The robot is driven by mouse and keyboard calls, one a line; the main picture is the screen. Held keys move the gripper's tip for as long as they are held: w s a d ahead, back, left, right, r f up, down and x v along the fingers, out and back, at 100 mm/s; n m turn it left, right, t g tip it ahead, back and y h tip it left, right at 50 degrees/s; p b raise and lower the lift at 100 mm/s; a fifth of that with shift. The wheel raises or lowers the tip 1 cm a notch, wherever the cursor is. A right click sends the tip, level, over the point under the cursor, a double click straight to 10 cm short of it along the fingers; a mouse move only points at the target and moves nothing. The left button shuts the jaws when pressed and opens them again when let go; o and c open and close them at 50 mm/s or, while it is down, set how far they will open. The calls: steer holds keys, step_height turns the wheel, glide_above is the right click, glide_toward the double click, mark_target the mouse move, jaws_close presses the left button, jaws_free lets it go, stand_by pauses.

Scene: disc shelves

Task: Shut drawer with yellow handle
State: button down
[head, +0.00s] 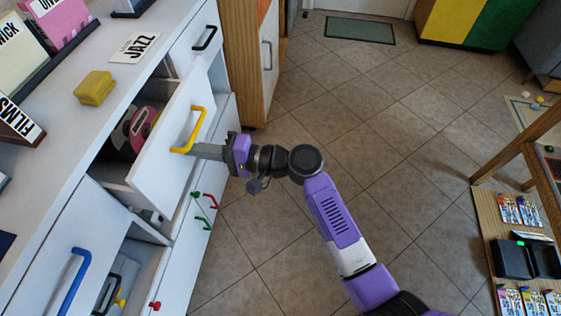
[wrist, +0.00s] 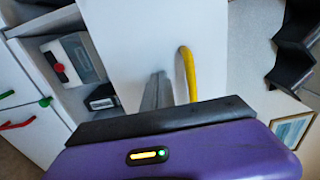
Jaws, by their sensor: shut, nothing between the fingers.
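The drawer with the yellow handle has a white front (head: 160,150) and stands pulled out from the white cabinet. Pink and dark items show inside it. Its yellow handle (head: 196,127) is also in the wrist view (wrist: 189,72). My gripper (head: 197,151) is shut and empty, with its grey fingertips at the drawer front beside the lower end of the handle. In the wrist view the fingers (wrist: 157,92) point at the white front, left of the handle. I cannot tell whether they touch it.
A drawer front with a blue handle (head: 78,272) also stands out at the lower left. A black-handled drawer (head: 205,38) is behind. Red and green handles (head: 207,210) are below. A yellow box (head: 94,88) lies on the cabinet top. The tiled floor (head: 350,120) to the right is clear.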

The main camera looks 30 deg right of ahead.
steer(key=b+x, duration=0.2)
steer(key=x, duration=0.7)
steer(key=shift+w+a+r, duration=0.1)
steer(key=shift+a, duration=0.05)
steer(key=shift+a, duration=0.15)
